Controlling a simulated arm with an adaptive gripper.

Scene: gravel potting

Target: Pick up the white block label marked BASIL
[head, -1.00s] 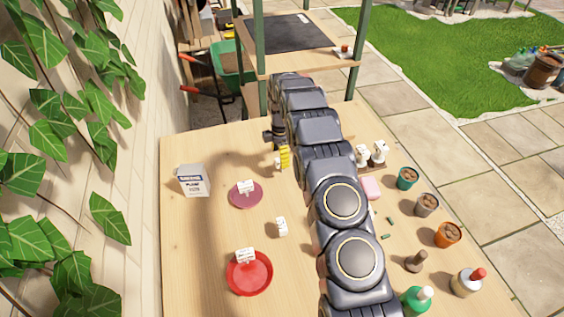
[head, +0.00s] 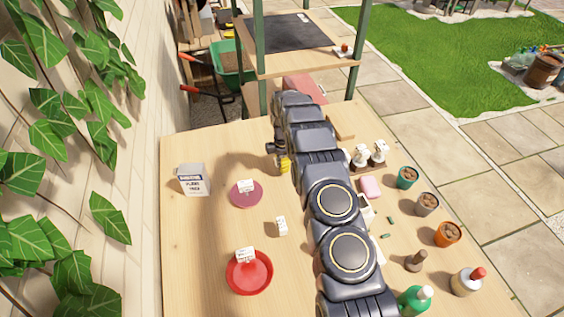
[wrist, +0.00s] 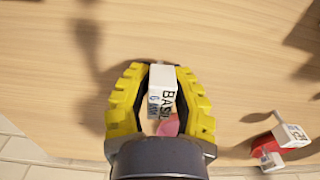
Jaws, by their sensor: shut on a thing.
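In the wrist view my gripper (wrist: 162,73) has its two yellow fingers closed on a white block label marked BASIL (wrist: 160,92). The lettering runs along one face, with a small blue mark near its end. In the head view my gripper (head: 284,164) is over the far part of the table, mostly hidden by my arm, and the held block cannot be made out there. Other white block labels are at the purple saucer (head: 246,202), at the red saucer (head: 262,284), and alone on the table (head: 282,226).
Right of my arm are a pink block (head: 370,187), small pots such as the orange one (head: 447,234), and bottles such as the green one (head: 415,300). A shelf (head: 300,58) rises behind the table.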

